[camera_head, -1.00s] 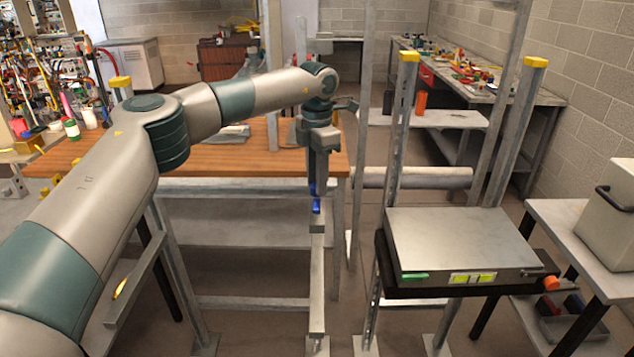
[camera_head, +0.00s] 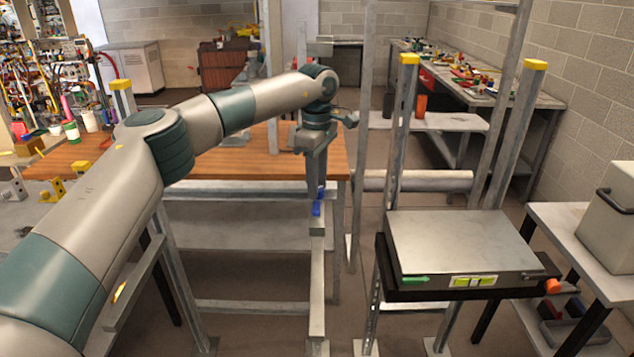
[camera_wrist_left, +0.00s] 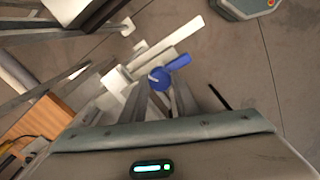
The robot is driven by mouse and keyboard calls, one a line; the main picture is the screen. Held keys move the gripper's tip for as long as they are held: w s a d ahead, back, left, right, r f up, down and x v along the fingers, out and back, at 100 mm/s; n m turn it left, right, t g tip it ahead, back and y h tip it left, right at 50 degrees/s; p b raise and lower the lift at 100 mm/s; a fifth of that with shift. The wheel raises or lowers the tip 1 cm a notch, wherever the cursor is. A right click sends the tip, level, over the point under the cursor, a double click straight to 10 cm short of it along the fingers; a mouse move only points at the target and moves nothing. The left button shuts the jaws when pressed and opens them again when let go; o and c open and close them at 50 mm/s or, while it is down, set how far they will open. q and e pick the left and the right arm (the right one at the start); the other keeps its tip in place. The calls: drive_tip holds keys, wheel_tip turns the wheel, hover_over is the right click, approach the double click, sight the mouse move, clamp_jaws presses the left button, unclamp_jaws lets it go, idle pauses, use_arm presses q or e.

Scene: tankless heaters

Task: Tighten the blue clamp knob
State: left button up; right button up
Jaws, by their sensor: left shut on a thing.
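The blue clamp knob (camera_head: 317,207) sits on top of an upright grey metal rail (camera_head: 317,270) in the middle of the head view. My left gripper (camera_head: 319,190) points down over it, with its fingertips at the knob. In the left wrist view the blue knob (camera_wrist_left: 158,78) shows as a round hub with a short handle (camera_wrist_left: 180,62) pointing up and right. The left gripper's fingers (camera_wrist_left: 160,100) come together at the hub and are shut on it. The fingers hide part of the knob. My right gripper is not in view.
A flat metal box (camera_head: 460,243) rests on a black stand to the right, between posts with yellow caps (camera_head: 409,59). A wooden table (camera_head: 250,152) stands behind my left arm. A grey post (camera_head: 361,130) rises just right of the gripper.

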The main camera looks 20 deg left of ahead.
use_arm(q)
drive_tip(key=m, duration=0.4)
drive_tip(key=shift+m, duration=0.4)
drive_tip(key=o, duration=1.1)
drive_tip(key=shift+c, duration=0.2)
